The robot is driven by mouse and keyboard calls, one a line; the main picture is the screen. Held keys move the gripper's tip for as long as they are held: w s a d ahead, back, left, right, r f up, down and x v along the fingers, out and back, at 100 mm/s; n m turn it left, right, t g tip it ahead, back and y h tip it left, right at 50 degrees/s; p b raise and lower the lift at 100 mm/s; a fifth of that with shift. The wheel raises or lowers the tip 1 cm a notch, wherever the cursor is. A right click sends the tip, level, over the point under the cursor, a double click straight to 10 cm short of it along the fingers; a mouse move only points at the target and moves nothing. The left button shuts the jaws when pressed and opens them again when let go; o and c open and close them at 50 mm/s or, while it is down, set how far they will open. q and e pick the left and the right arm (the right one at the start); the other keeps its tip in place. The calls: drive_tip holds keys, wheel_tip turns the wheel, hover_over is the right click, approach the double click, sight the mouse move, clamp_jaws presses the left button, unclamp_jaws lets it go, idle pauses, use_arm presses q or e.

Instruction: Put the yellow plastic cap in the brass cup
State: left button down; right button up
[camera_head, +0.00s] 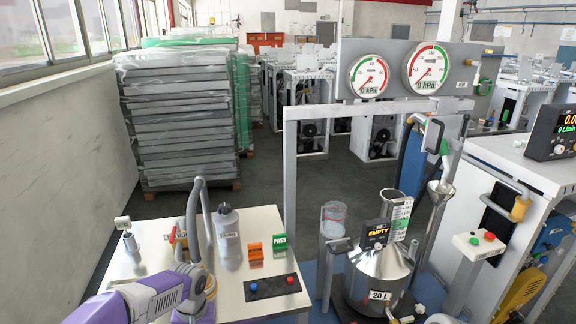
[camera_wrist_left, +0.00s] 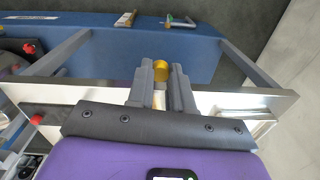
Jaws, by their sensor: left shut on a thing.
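In the left wrist view my left gripper (camera_wrist_left: 161,76) points away from the camera, its two grey fingers close together. It is shut on a small round golden-yellow piece (camera_wrist_left: 161,70), which looks like the yellow plastic cap. The piece shows between the fingertips, above the blue surface. In the head view my purple left arm comes in at the bottom left; its fingertips and the cap cannot be made out there. I cannot identify the brass cup with certainty in either view. My right gripper is not in view.
In the head view a white table (camera_head: 262,222) carries a grey bottle (camera_head: 228,238), a PASS sign (camera_head: 279,243) and a button panel (camera_head: 272,287). A blue surface (camera_wrist_left: 85,48) lies beyond my fingers.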

use_arm(q)
drive_tip(key=s+d+f+b, duration=0.2)
drive_tip(key=s+f, duration=0.1)
drive_tip(key=f, duration=0.4)
drive_tip(key=s+d+f+m+b, duration=0.1)
drive_tip(key=s+d+f+b, duration=0.1)
drive_tip(key=f, duration=0.5)
drive_tip(key=shift+s+d+f+m, duration=0.2)
drive_tip(key=shift+s+d+m, duration=0.1)
drive_tip(key=shift+s+d, duration=0.2)
